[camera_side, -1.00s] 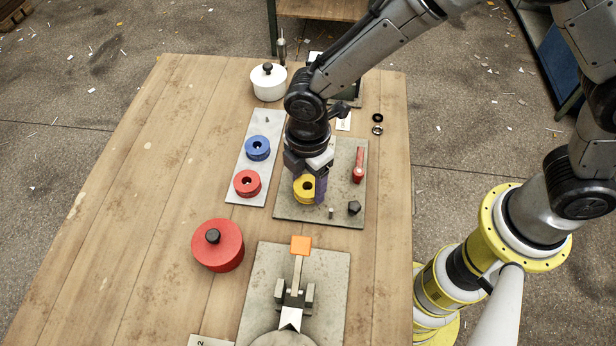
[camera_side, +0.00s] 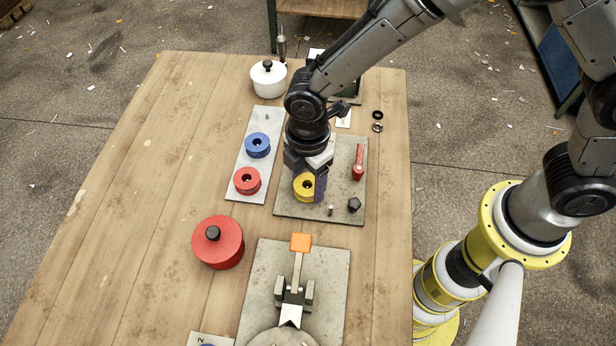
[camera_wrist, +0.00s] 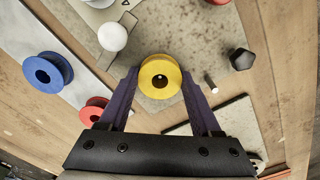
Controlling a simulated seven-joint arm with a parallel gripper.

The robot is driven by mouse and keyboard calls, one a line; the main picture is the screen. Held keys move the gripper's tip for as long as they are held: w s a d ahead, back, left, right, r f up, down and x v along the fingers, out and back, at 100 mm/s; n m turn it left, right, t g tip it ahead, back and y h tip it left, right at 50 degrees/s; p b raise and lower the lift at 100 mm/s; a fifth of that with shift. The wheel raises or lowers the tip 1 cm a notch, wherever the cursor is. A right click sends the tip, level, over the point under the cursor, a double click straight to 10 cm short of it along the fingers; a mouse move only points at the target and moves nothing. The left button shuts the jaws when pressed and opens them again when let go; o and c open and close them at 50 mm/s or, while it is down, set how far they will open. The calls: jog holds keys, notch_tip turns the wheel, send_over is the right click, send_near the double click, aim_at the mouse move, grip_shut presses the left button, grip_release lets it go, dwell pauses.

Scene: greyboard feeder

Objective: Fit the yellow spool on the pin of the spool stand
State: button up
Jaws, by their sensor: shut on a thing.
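The yellow spool (camera_side: 303,186) is between the fingers of my gripper (camera_side: 309,187), over the grey board with the red lever. In the wrist view the yellow spool (camera_wrist: 160,78) shows from above, with a dark hole in its middle. The purple fingers of my gripper (camera_wrist: 162,84) are shut on its two sides. Whether it rests on the board or hangs just above it, I cannot tell. The pale spool stand plate (camera_side: 262,130) lies to the left. It bears a blue spool (camera_side: 257,145), a red spool (camera_side: 247,180) and a bare small pin (camera_side: 267,117) at its far end.
The grey board (camera_side: 290,212) also bears a red lever (camera_side: 359,163), a short pin (camera_side: 331,210) and a black knob (camera_side: 354,205). A white pot (camera_side: 268,81) stands behind the stand, a red pot (camera_side: 217,243) in front. The table's left side is clear.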

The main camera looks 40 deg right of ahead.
jog(key=o, duration=1.4)
notch_tip(320, 180, up, 14)
